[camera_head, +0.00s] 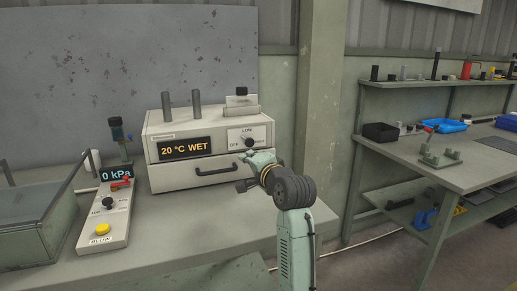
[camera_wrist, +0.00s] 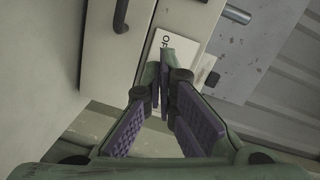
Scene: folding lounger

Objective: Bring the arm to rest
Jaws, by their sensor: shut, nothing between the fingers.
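My gripper (camera_wrist: 168,82) is shut and empty in the wrist view, its purple-padded fingers pointing at a white box front. In the head view my arm rises from the lower middle, and my gripper (camera_head: 252,157) is at the right end of the white box (camera_head: 165,180), just below its OFF/LOW knob (camera_head: 248,140). The fingertips are small there, and I cannot tell whether they touch the box. The box display reads "20 °C WET". Its drawer with a dark handle (camera_head: 217,170) looks shut.
A panel (camera_head: 108,220) with a yellow button and a "0 kPa" display stands left of the box. A grey-green bin (camera_head: 38,225) is at far left. A second bench (camera_head: 470,160) with blue trays stands at right. A post (camera_head: 322,110) rises behind my arm. The bench front is clear.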

